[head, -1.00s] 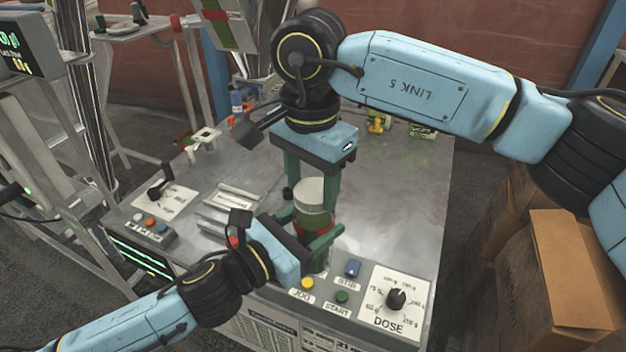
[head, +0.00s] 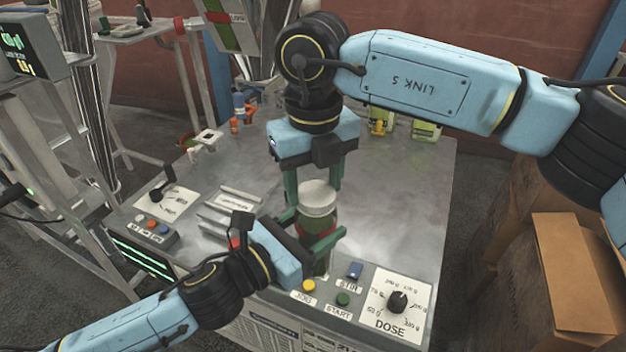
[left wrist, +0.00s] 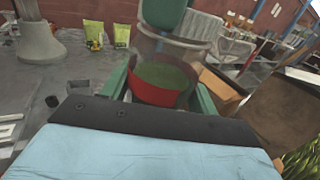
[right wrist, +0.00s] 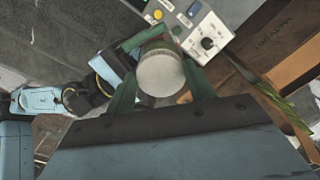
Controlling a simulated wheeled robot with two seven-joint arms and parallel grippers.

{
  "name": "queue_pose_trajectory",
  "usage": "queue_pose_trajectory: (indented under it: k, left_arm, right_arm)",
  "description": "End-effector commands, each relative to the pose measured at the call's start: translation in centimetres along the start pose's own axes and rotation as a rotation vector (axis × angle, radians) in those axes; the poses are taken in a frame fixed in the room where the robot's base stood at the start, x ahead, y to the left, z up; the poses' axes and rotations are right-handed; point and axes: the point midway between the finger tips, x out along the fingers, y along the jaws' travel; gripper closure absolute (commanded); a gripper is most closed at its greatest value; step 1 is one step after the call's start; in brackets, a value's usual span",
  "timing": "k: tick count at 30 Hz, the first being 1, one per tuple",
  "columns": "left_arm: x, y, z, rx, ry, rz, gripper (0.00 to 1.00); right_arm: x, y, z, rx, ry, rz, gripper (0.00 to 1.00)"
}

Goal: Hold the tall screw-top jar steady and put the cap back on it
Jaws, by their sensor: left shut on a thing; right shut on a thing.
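The tall clear jar (head: 318,244) stands upright near the front of the metal table, with green contents and a red band; it also shows in the left wrist view (left wrist: 160,76). My left gripper (head: 317,228) is shut on the jar's body, one finger on each side. The pale grey cap (head: 318,194) sits level at the jar's top; in the right wrist view the cap (right wrist: 161,74) shows from above. My right gripper (head: 314,198) points down and is shut on the cap's sides. I cannot tell how far the cap is threaded.
A control panel with a DOSE dial (head: 397,302) and buttons lies in front and right of the jar. A lever panel (head: 165,203) is at the table's left. Green-yellow packets (head: 426,130) stand at the back. The table right of the jar is clear.

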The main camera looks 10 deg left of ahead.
Motion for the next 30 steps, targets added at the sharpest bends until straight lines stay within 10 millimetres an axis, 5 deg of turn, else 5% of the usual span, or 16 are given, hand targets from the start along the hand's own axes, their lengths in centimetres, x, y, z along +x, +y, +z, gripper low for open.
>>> queue_pose_trajectory:
  k: [7,8,13,23,30]
  left_arm:
    - [0.0,0.0,0.0,0.0,0.001,0.0,1.0]
    - [0.0,0.0,-0.1,0.0,0.001,0.0,1.0]
    - [0.0,0.0,0.0,0.0,0.0,0.0,1.0]
    - [0.0,0.0,0.1,0.001,-0.002,0.0,1.0]
    - [0.0,0.0,0.1,0.001,-0.002,0.0,1.0]
  right_arm:
    - [-0.1,-0.1,0.0,0.12,-0.002,0.0,0.68]
    - [-0.1,-0.1,0.0,0.12,-0.002,0.0,0.43]
    - [-0.1,-0.1,0.0,0.118,-0.002,0.0,0.21]
    - [-0.4,-0.1,0.0,0.117,-0.002,-0.001,0.21]
    - [-4.3,0.0,0.1,0.117,-0.005,-0.001,0.21]
